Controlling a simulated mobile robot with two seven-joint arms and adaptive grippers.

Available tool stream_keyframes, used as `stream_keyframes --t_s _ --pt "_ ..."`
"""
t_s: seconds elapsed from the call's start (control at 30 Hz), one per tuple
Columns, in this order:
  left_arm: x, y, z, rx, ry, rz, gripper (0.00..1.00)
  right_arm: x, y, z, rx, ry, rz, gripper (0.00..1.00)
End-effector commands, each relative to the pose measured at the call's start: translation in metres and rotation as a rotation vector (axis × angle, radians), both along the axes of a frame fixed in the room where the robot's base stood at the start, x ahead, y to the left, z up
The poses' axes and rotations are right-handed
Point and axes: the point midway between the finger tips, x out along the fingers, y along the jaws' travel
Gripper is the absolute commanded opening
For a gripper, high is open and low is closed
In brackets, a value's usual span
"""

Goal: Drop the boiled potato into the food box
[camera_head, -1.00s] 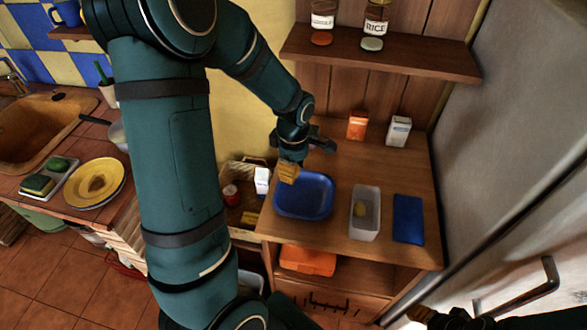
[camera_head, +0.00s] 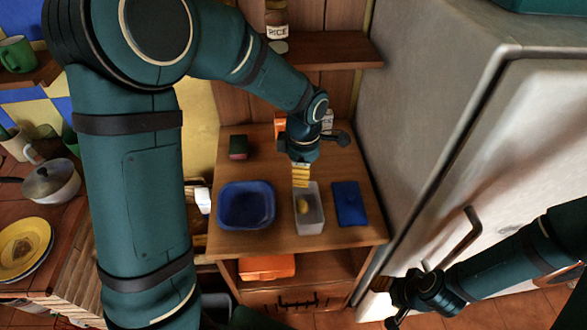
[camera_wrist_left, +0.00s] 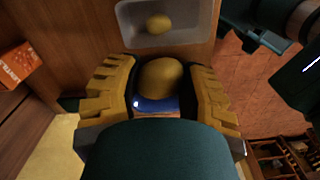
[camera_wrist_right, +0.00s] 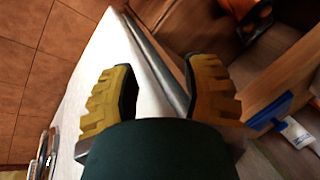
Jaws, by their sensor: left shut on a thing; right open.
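The boiled potato (camera_wrist_left: 161,79) is a yellow, rounded lump between the yellow fingers of my left gripper (camera_wrist_left: 164,92), which is shut on it. In the head view my left gripper (camera_head: 300,178) shows at the back end of the food box, and the held potato is hidden there. The food box (camera_head: 312,226) is a pale, open container on the wooden counter. Another yellow lump (camera_head: 304,207) lies in it, also seen in the left wrist view (camera_wrist_left: 158,24). My right gripper (camera_wrist_right: 162,95) is open and empty, low by the fridge.
A blue tray (camera_head: 246,221) stands left of the box, and a flat blue piece (camera_head: 349,204) lies right of it. A dark green-topped block (camera_head: 238,148) and cartons (camera_head: 280,126) stand behind. The white fridge (camera_head: 440,150) bounds the right side. An orange container (camera_head: 267,267) sits below the counter.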

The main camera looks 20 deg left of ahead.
Motion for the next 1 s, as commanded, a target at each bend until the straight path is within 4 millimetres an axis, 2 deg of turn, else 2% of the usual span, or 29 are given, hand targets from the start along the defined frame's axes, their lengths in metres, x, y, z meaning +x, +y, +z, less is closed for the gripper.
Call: stream_keyframes --t_s 0.4,0.77,0.8,0.87,0.9,1.0 --pt "0.0 0.001 -0.047 0.0 0.001 0.0 0.1 -0.011 0.002 -0.036 0.004 0.025 0.019 0.47" --pt "0.0 0.001 -0.053 0.0 0.0 0.0 0.1 -0.013 0.003 -0.039 0.006 0.029 0.022 0.47" --pt "0.0 0.001 -0.053 0.0 0.0 0.0 0.48 -0.013 0.003 -0.039 0.006 0.029 0.022 0.47" --pt "0.0 0.0 -0.053 0.0 0.0 0.0 0.69 -0.013 0.003 -0.039 0.006 0.029 0.022 0.47" --pt "0.0 0.0 -0.052 0.0 0.0 0.0 0.75 -0.012 0.002 -0.039 0.006 0.029 0.022 0.47" --pt "0.0 0.001 -0.053 0.0 0.0 0.0 0.75 -0.012 0.002 -0.039 0.006 0.029 0.022 0.47"
